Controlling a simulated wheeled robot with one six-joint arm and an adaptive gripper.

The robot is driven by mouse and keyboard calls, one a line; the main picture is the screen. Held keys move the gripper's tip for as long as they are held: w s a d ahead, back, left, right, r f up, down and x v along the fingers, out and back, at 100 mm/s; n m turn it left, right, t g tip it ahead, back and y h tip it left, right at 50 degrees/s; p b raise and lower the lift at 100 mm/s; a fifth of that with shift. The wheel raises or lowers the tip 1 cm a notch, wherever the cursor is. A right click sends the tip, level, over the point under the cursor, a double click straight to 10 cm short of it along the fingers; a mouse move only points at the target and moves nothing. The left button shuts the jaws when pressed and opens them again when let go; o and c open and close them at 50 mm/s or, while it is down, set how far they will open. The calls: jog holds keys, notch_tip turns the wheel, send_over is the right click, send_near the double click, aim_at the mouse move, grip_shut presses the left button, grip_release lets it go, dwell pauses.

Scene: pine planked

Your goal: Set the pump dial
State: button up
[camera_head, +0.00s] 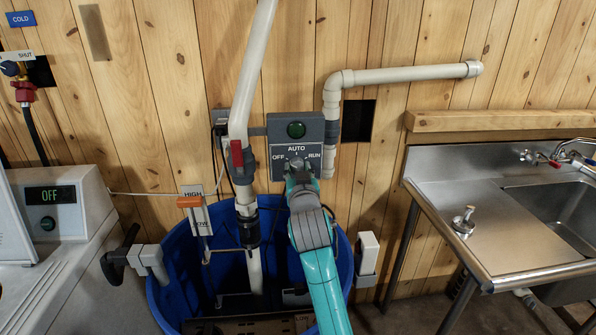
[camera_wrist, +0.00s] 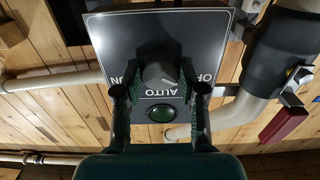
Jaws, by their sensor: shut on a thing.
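The pump dial (camera_head: 296,163) is a grey knob on a dark grey control box (camera_head: 277,123) on the wall. The box is labelled OFF at left, AUTO at top and RUN at right, with a green lamp (camera_head: 296,130) above. In the upside-down wrist view, the dial (camera_wrist: 159,66) sits between my two fingers. Its pale mark seems to slant toward the side between AUTO and OFF; its exact setting is unclear. My gripper (camera_head: 298,174) is shut on the dial and partly hides it; its fingers also show in the wrist view (camera_wrist: 160,88).
A blue tub (camera_head: 181,262) stands below the box. A pale pipe (camera_head: 250,75) with a red-handled valve (camera_head: 237,154) runs close on the left, and another pipe (camera_head: 405,75) on the right. A steel sink (camera_head: 480,235) stands at right, a white machine (camera_head: 62,215) at left.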

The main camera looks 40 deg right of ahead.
jog(key=shift+m, duration=0.3)
jog(key=m, duration=1.1)
jog(key=shift+m, duration=0.3)
jog(key=m, duration=1.1)
jog(key=shift+m, duration=0.3)
jog(key=o, duration=1.1)
jog(key=shift+o, duration=0.2)
jog(key=shift+r, duration=0.1)
